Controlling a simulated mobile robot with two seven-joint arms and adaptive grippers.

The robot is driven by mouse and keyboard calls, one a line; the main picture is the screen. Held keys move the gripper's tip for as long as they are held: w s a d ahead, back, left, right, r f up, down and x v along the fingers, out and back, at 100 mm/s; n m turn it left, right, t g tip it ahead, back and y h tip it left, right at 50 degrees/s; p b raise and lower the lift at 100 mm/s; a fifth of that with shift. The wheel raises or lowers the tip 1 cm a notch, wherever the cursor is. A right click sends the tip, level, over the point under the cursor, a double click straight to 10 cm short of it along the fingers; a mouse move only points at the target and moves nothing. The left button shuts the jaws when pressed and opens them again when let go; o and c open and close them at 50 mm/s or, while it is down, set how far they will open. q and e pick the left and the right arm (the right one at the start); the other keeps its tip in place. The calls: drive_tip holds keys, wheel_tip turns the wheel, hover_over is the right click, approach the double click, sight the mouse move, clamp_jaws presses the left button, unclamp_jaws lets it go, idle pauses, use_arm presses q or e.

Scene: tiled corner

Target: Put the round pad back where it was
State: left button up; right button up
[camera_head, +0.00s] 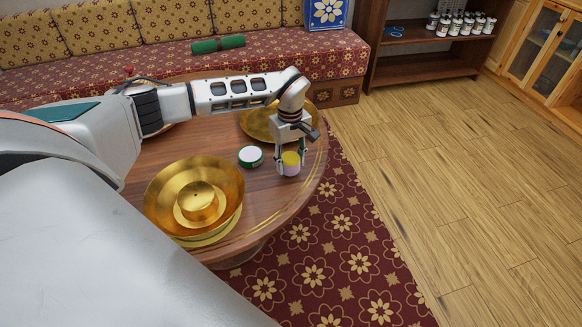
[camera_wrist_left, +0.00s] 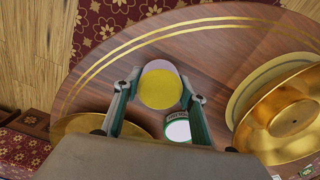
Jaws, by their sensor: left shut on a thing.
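My left gripper (camera_head: 291,160) is shut on a small round piece with a yellow top and lilac side (camera_head: 290,170), over the right part of the round wooden table. The left wrist view shows its yellow face (camera_wrist_left: 161,90) between the fingertips (camera_wrist_left: 161,95). I cannot tell whether it touches the table. A round white-topped piece with a green side (camera_head: 251,156) sits just left of it; it also shows in the left wrist view (camera_wrist_left: 178,130). I cannot tell which of the two is the round pad. My right gripper is not in view.
A large gold bowl-like piece (camera_head: 165,190) stands at the table's near left. A gold tray (camera_head: 256,124) lies behind the gripper, partly hidden by my arm. The wooden table (camera_head: 262,195) is bare near its front right edge. A patterned sofa (camera_head: 130,35) runs behind.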

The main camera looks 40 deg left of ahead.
use_arm(q)
drive_tip(key=shift+f, duration=1.25)
drive_tip(key=shift+f, duration=0.1)
drive_tip(key=o, duration=1.5)
drive_tip(key=shift+c, duration=0.2)
